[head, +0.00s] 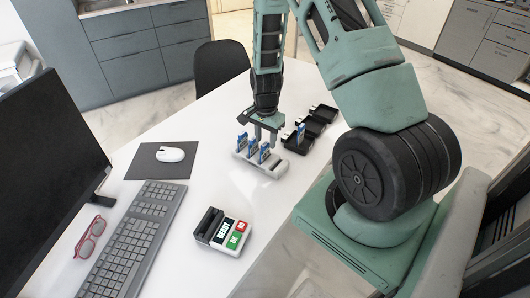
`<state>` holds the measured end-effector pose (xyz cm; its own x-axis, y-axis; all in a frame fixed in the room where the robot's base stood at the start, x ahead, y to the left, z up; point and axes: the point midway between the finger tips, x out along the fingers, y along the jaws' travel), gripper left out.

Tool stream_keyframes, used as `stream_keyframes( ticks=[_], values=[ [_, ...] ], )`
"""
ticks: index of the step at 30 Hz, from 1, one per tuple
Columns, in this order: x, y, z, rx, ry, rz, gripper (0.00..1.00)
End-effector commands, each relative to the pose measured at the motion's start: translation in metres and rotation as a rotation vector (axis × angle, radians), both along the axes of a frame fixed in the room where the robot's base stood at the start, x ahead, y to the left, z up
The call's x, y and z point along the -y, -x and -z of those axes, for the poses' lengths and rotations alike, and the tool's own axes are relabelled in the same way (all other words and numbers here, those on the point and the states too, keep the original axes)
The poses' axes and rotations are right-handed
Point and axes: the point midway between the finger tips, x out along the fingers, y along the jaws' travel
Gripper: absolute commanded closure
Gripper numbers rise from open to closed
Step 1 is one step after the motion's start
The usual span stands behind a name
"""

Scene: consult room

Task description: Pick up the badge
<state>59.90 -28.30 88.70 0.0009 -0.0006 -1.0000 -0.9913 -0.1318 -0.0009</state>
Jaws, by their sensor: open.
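Several small blue-and-white badges stand upright in a pale slotted holder (272,168) on the white desk. One badge (242,142) is at its left end, another (253,146) beside it, and one (264,153) further right. Another blue-and-white badge (300,133) stands to the right, at the nearest of the black trays. My gripper (264,138) points down just above and behind the holder, open. Its fingers partly overlap the badges in the picture, and I cannot tell whether they touch one.
Black trays (323,113) stand in a row right of the holder. A card terminal (222,231), keyboard (126,240), mouse (170,154) on a dark mat, red glasses (89,237) and monitor (45,165) occupy the near left. A dark chair (220,65) is behind the desk.

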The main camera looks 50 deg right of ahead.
Motion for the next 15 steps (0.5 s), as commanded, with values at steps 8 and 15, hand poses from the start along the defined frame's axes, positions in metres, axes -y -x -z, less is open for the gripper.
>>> stream_keyframes(
  ticks=[8, 15],
  values=[
    [-0.006, 0.004, 0.034, -0.004, -0.001, 0.000, 0.59],
    [-0.005, 0.003, 0.046, -0.001, -0.001, 0.000, 0.59]
  ],
)
